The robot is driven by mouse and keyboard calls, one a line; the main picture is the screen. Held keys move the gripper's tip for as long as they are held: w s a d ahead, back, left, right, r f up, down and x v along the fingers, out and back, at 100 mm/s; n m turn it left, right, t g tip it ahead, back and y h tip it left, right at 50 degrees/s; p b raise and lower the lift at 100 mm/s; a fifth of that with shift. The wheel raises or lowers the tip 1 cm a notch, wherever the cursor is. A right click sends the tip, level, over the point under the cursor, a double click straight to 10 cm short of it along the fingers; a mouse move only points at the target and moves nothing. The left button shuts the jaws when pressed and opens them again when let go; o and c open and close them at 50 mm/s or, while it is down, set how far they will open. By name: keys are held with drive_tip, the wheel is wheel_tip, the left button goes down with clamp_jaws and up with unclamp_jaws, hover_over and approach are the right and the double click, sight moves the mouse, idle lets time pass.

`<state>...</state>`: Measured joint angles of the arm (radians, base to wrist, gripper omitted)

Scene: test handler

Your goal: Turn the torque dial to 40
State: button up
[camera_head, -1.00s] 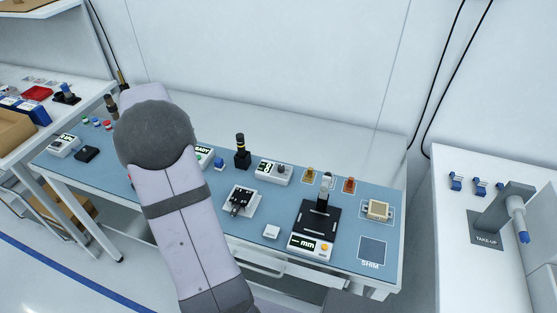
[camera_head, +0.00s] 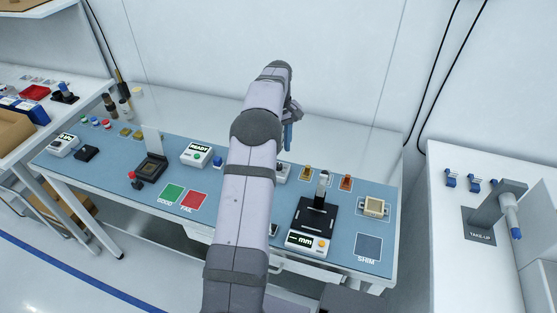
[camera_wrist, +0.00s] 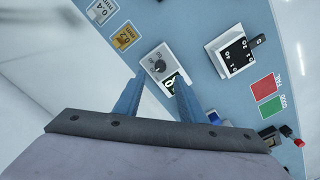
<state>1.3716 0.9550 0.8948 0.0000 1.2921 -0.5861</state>
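The torque dial (camera_wrist: 160,66) is a dark round knob on a white box with a small green-lit display (camera_wrist: 172,82). The display's reading is partly hidden and too small to make out. In the head view the white dial box (camera_head: 283,172) is mostly hidden behind my arm. My gripper (camera_wrist: 160,77) is open and empty in the wrist view, its two blue fingers spread apart. The dial lies just beyond the gap between the fingertips. In the head view my gripper (camera_head: 288,137) points down above the dial box, apart from it.
In the head view are a READY box (camera_head: 196,154), a scale with an mm display (camera_head: 308,242) and a socket with raised lid (camera_head: 151,167).

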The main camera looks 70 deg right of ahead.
drive_tip(key=shift+f+p, duration=1.1)
drive_tip(key=shift+f, duration=2.25)
clamp_jaws()
